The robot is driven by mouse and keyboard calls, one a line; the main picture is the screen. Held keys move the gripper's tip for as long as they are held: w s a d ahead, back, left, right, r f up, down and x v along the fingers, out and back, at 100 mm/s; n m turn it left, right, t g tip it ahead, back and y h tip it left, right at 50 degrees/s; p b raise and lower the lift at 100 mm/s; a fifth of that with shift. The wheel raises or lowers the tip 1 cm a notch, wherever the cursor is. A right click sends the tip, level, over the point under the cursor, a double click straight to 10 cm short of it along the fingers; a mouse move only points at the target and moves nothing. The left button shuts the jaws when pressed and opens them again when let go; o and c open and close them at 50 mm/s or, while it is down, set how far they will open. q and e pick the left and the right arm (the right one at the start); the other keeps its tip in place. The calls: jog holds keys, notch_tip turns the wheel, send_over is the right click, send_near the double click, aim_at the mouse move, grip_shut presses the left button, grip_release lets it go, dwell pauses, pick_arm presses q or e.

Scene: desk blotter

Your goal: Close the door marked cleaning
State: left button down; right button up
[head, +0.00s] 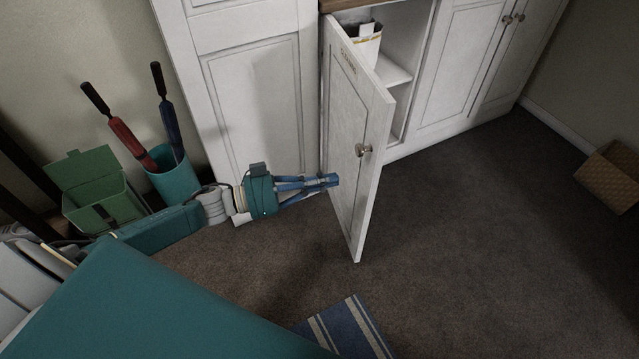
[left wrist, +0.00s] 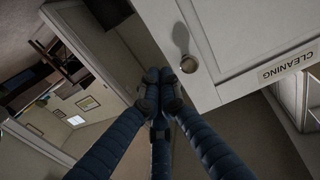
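The white cabinet door (head: 345,115) stands swung open from the cabinet, its outer face turned left. A small label sits near its top, and a round metal knob (head: 362,149) is near its free edge. In the left wrist view the door (left wrist: 225,35) carries an upside-down label reading CLEANING (left wrist: 287,66), and the knob (left wrist: 188,64) is close to my fingertips. My left gripper (head: 332,180) has its blue fingers drawn together, with nothing visible between them. It is on the door's outer side, and its tips overlap the door in the head view. I cannot tell whether they touch. My right gripper is out of view.
Inside the open cabinet stands a white container (head: 367,45). A teal bin (head: 174,178) and a green box (head: 95,190) stand at the left. A striped blue rug (head: 345,328) lies in front, and a wicker basket (head: 610,176) at the right. The carpet right of the door is clear.

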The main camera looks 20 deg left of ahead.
pick_arm(q)
jog(key=x, duration=0.9)
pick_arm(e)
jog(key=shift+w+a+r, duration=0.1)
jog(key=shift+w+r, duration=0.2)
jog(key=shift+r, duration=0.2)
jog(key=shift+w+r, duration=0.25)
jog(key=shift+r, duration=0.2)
